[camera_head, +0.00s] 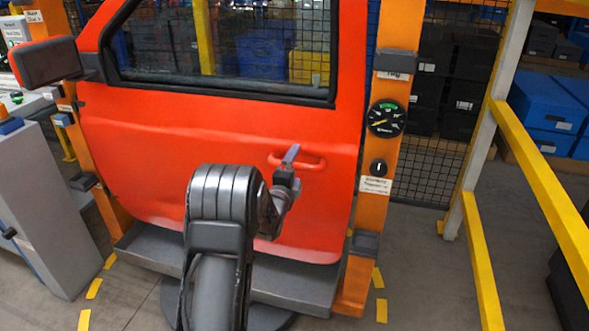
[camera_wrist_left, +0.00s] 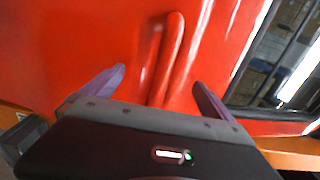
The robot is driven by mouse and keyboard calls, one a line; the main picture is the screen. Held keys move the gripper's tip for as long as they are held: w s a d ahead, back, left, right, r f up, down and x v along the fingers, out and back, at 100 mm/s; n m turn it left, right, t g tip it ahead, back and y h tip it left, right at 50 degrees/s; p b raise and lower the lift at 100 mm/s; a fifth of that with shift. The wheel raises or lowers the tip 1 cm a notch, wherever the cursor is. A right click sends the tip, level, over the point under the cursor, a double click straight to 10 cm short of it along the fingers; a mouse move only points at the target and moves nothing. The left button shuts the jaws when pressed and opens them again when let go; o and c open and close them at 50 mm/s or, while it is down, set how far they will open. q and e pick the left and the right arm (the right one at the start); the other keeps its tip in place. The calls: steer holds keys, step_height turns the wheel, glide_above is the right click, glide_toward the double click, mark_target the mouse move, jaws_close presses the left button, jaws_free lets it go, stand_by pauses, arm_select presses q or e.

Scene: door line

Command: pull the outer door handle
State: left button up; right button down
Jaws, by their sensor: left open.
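A red-orange car door (camera_head: 150,130) is held upright in an orange frame. Its outer handle (camera_head: 312,162) is a red bar on the right side of the door, below the window. My left gripper (camera_head: 289,157) is at the handle in the head view, and its arm hides part of the lower door. In the left wrist view the handle (camera_wrist_left: 172,60) stands between the two open purple-grey fingers (camera_wrist_left: 158,88). Gaps show on both sides of it, and I cannot tell whether a finger touches it. My right gripper is in neither view.
The orange post (camera_head: 372,205) right of the door carries a round gauge (camera_head: 386,118) and a knob. A yellow railing (camera_head: 545,175) stands at the right. A grey cabinet (camera_head: 45,200) is at the left. A grey ledge (camera_head: 160,255) runs under the door.

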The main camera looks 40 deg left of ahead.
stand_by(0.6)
arm_select(q)
steer(key=v, duration=0.9)
stand_by(0.7)
